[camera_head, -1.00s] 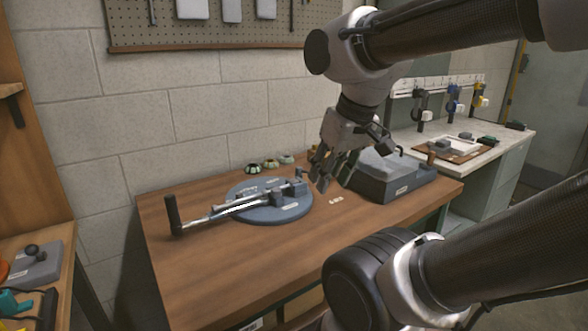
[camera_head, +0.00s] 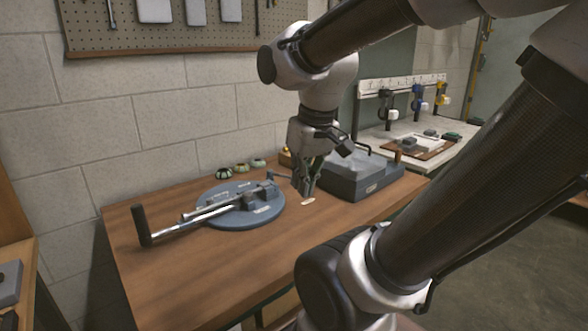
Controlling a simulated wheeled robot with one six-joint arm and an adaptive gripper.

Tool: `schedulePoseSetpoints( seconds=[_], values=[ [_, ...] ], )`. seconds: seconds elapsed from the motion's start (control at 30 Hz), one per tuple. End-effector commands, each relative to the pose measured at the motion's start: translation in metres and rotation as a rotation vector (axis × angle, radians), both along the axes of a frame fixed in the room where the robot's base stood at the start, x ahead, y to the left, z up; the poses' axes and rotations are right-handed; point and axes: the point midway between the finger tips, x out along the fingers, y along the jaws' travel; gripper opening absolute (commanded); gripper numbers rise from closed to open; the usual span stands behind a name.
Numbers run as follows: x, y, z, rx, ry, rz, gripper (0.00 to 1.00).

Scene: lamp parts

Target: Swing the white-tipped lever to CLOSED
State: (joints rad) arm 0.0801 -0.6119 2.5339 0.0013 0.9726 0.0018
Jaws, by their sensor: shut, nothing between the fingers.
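A round blue-grey base (camera_head: 262,216) lies on the wooden table. A metal lever (camera_head: 178,227) with an upright black grip (camera_head: 142,226) extends from it toward the left, past the table's middle. A second, shorter silver bar (camera_head: 205,211) lies beside it over the base, its left end pale. I cannot tell for sure which tip is the white one, and no OPEN or CLOSED marking is readable. My gripper (camera_head: 303,194) points down, shut and empty, just right of the base and apart from both bars.
A blue-grey box-shaped fixture (camera_head: 358,180) stands close right of my gripper. Small round parts (camera_head: 241,168) sit along the wall behind the base. The table's front is clear.

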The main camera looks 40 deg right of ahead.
Motion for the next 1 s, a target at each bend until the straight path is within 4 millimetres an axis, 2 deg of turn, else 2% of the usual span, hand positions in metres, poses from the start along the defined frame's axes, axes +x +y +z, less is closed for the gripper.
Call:
schedulePoseSetpoints(
  seconds=[0.17, 0.37, 0.57, 0.73, 0.8, 0.87, 0.93, 1.0],
  values=[
    [0.038, -0.03, -0.01, -0.01, 0.115, -0.078, 0.0],
    [0.096, -0.078, -0.023, -0.03, 0.185, -0.226, 0.0],
    [0.163, -0.141, -0.046, -0.058, 0.205, -0.438, 0.0],
    [0.223, -0.197, -0.065, -0.085, 0.156, -0.654, 0.0],
    [0.253, -0.217, -0.064, -0.094, 0.096, -0.755, 0.0],
    [0.273, -0.227, -0.049, -0.093, 0.026, -0.83, 0.0],
    [0.285, -0.234, -0.034, -0.085, -0.034, -0.904, 0.0],
    [0.288, -0.236, -0.032, -0.075, -0.059, -0.961, 0.0]
  ],
)
